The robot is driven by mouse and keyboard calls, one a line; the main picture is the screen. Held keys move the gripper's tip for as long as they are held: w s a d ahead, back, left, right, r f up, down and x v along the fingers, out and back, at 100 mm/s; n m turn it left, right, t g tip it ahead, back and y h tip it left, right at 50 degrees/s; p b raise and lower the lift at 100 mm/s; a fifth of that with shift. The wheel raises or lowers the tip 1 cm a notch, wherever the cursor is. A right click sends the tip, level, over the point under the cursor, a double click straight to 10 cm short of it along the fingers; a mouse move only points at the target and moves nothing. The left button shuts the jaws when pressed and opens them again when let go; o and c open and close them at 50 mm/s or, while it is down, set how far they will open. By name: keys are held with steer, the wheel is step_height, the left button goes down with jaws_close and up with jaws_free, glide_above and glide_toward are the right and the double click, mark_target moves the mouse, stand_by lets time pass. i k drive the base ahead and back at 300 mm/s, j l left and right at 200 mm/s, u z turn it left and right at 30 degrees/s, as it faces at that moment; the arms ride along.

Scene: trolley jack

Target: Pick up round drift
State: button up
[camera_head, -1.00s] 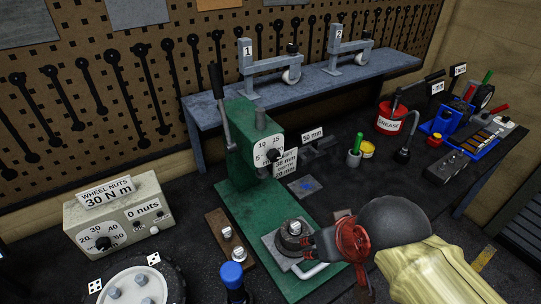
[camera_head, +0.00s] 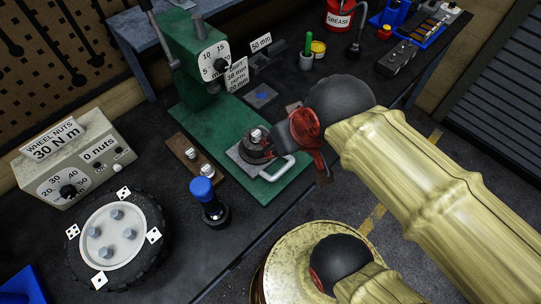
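A brown board (camera_head: 181,148) on the bench holds two small silvery pieces, one farther back (camera_head: 190,153) and one nearer (camera_head: 207,170). They look like drifts, but I cannot tell which is the round one. A dark round part with a silvery top (camera_head: 256,138) sits on a grey plate with a looped handle (camera_head: 278,173), on the green press base. My gripper (camera_head: 279,146) is at the right edge of this dark part, to the right of the board. My red and black wrist covers much of it, and its fingers cannot be made out.
The green press (camera_head: 196,55) stands behind the board. A blue-capped dark cylinder (camera_head: 208,203) stands in front of the board, near the wheel (camera_head: 145,245). A wheel-nut gauge box (camera_head: 75,160) is at left. A grease can (camera_head: 340,15) and tools stand at the back right.

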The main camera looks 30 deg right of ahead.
mark_target(256, 134)
steer(key=j+z, duration=0.15)
steer(key=z, duration=0.25)
steer(key=k+z, duration=0.15)
steer(key=z, duration=0.25)
steer(key=k+j+z, duration=0.1)
steer(key=z, duration=0.35)
steer(key=k+j+z, duration=0.1)
steer(key=z, duration=0.3)
steer(key=k+j, duration=0.1)
steer(key=k, duration=0.15)
